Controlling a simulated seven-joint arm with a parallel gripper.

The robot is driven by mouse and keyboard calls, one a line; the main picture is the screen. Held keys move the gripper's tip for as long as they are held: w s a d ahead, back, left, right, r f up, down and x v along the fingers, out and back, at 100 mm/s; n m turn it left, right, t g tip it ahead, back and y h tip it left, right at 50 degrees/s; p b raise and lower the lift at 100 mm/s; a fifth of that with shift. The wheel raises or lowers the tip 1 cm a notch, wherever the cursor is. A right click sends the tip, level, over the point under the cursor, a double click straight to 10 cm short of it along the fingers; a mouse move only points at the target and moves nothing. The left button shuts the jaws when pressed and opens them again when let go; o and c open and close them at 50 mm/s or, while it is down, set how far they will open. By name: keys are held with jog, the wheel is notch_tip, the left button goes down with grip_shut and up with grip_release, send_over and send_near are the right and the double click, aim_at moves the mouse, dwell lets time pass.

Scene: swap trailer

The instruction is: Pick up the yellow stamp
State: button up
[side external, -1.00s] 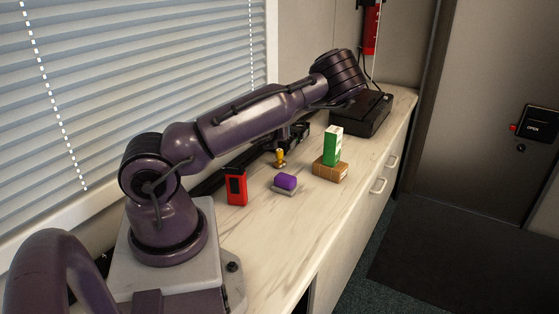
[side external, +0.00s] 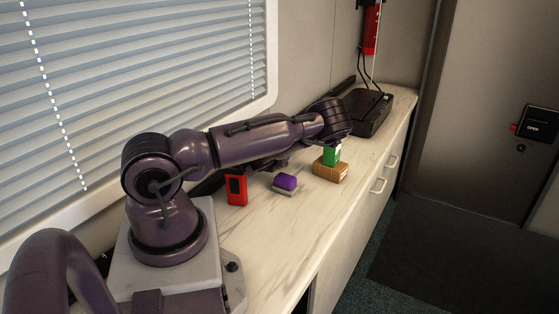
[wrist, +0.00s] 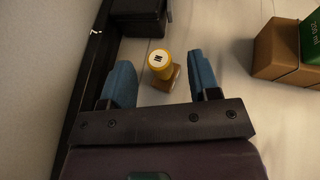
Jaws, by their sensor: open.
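My gripper (wrist: 165,80) is open, with one blue finger to the left of the stamp and one to the right. The stamp lies between the line of the two fingertips, a little ahead of them, and I see no contact. In the side view my arm hides the stamp, and the gripper (side external: 272,168) is mostly hidden under the arm.
A brown box (side external: 330,173) with a green box (side external: 331,156) on it stands to the right. A purple block on a grey base (side external: 286,183) and a red device (side external: 237,189) are nearer. A black case (side external: 368,112) stands at the back. The counter front (side external: 270,240) is clear.

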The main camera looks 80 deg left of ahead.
jog(key=x, duration=0.4)
jog(key=shift+w+a+f, duration=0.1)
jog(key=shift+a+f, duration=0.05)
jog(key=c, duration=1)
jog(key=shift+r, duration=0.2)
